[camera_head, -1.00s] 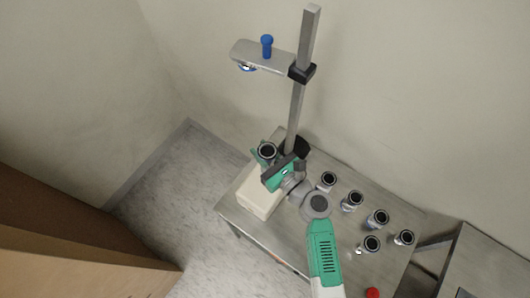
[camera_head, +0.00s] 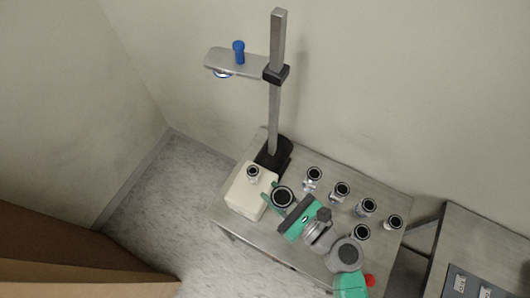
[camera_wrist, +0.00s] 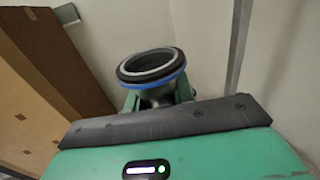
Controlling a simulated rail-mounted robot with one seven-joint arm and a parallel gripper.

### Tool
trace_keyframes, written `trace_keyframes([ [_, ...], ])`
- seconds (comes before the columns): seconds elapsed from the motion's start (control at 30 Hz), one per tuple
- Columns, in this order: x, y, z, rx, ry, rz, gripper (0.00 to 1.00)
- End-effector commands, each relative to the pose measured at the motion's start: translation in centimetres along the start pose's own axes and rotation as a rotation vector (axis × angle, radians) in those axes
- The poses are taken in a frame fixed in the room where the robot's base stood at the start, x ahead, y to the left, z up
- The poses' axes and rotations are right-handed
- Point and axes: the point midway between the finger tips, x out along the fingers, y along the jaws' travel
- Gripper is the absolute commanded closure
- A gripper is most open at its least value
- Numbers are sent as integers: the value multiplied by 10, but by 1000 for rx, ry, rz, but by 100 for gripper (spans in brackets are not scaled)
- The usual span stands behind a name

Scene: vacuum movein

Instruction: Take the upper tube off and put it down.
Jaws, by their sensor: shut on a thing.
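The upper tube (camera_head: 284,196) is a grey metal piece with a black rim. My gripper (camera_head: 278,199) is shut on it and holds it just right of the white box (camera_head: 240,200). In the wrist view, the upper tube (camera_wrist: 152,72) stands between the green fingers, with a blue ring under its black rim. A lower tube piece (camera_head: 253,173) sits upright on the white box, apart from the held tube. The underside of the held tube is hidden, and its height above the table is hard to tell.
Several similar metal tubes (camera_head: 341,191) stand on the right half of the metal table (camera_head: 318,161). A stand with a tall post (camera_head: 274,110) and a side plate (camera_head: 232,63) rises behind the box. A red object (camera_head: 369,280) is near the front right.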

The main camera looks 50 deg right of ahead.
Motion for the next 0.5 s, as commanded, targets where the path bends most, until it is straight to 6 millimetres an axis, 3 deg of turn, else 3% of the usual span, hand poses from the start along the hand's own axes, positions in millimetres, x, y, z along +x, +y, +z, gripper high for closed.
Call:
trace_keyframes([
  [0.5,-7,2,16,1,-1,-1,100],
])
